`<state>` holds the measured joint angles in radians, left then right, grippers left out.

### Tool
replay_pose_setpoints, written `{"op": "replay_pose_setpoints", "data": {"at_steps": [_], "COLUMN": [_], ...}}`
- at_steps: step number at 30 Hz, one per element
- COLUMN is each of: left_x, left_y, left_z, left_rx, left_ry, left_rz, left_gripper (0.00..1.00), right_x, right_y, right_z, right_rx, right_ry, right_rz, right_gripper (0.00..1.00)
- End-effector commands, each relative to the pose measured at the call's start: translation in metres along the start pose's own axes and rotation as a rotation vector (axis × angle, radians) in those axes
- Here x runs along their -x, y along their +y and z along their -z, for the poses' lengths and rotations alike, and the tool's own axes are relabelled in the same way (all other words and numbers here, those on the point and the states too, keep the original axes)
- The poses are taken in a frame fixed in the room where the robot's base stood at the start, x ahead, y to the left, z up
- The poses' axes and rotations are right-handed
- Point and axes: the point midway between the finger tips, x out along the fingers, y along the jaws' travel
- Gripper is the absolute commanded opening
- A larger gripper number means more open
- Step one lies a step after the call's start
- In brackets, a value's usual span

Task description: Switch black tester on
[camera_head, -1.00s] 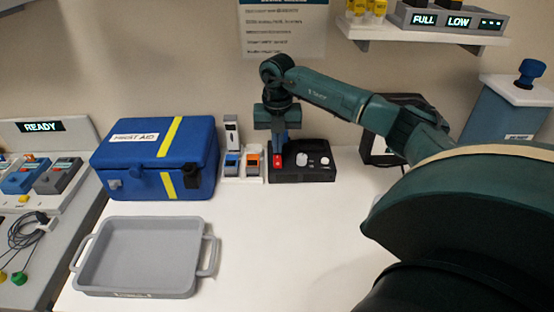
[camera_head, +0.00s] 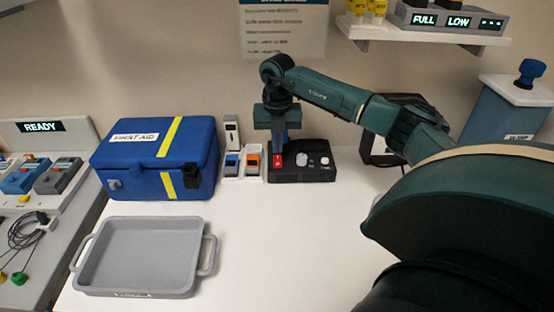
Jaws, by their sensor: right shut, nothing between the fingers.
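The black tester (camera_head: 312,174) sits at the back of the white table, right of the blue first aid box. It has a red switch (camera_head: 278,161) at its left end and pale round knobs on its top. My right gripper (camera_head: 279,151) points down over the tester's left end, shut and empty. Its tips are at the red switch; I cannot tell whether they touch it. The gripper hides part of the tester's back left. My left gripper is not in view.
A blue first aid box (camera_head: 150,160) and small devices in a white holder (camera_head: 242,179) stand left of the tester. A grey tray (camera_head: 138,255) lies at the front left. The table's middle is clear. A wall shelf (camera_head: 425,34) hangs at the upper right.

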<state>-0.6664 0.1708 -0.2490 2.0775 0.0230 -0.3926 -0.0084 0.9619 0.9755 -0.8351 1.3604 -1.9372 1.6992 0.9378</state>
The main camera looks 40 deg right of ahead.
Motion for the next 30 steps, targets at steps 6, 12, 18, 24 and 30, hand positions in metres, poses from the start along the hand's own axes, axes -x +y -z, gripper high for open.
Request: {"op": "replay_pose_setpoints", "data": {"at_steps": [6, 12, 18, 24, 30], "left_x": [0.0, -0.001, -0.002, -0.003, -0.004], "left_y": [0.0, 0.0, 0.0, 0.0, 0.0], "left_z": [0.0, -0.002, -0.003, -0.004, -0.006], "left_rx": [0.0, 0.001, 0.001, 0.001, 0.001], "left_ry": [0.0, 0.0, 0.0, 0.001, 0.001], "left_rz": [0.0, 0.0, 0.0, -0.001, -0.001], "left_gripper": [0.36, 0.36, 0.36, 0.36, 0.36], "right_x": [-0.001, -0.004, -0.007, -0.01, -0.013], "right_y": [0.0, 0.0, 0.0, 0.0, 0.0], "right_z": [0.0, 0.0, 0.0, 0.0, 0.0], "right_rx": [0.0, 0.0, 0.0, 0.0, 0.0], "right_ry": [0.0, 0.0, 0.0, 0.0, 0.0], "right_rz": [0.0, 0.0, 0.0, 0.0, 0.0], "right_gripper": [0.0, 0.0, 0.0, 0.0, 0.0]}}
